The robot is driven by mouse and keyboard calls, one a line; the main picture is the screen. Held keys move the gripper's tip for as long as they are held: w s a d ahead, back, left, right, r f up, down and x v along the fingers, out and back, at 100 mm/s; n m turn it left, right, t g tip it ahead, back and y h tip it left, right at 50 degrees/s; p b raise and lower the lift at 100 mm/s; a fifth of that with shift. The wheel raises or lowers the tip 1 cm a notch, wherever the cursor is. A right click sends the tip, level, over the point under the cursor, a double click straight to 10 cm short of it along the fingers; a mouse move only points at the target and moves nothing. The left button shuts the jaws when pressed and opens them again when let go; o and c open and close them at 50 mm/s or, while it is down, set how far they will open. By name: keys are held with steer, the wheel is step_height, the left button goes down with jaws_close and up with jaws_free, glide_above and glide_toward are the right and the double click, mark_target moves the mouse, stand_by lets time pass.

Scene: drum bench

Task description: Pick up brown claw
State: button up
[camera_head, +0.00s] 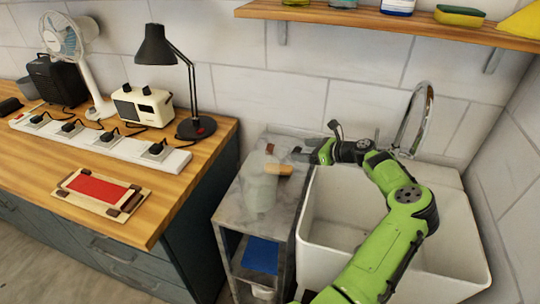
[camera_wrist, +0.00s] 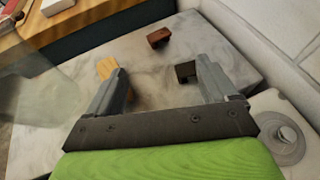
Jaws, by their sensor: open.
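A small reddish-brown block-like piece (camera_head: 270,149), which looks like the brown claw, lies on the grey marble top of a narrow stand. In the wrist view this brown piece (camera_wrist: 159,38) lies beyond my fingertips, between their lines. A darker brown piece (camera_wrist: 186,71) lies nearer, just inside my right finger; I cannot tell whether they touch. My gripper (camera_head: 301,153) is open and empty, low over the stand's right side; its two fingers (camera_wrist: 162,67) are spread in the wrist view. A light wooden piece (camera_wrist: 106,67) is partly hidden behind my left finger.
A translucent container (camera_head: 262,192) stands at the front of the marble top (camera_head: 232,207), close to the wooden piece. A white sink (camera_head: 335,225) with a tall tap adjoins on the right. The wooden counter holds a lamp (camera_head: 158,50), power strip (camera_head: 90,146) and red-centred board (camera_head: 98,189).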

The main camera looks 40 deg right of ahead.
mark_target(271, 148)
steer(key=b+x, duration=0.2)
steer(key=x, duration=1.2)
steer(key=shift+w+b, duration=0.1)
steer(key=shift+b, duration=0.25)
steer(key=c, duration=1.1)
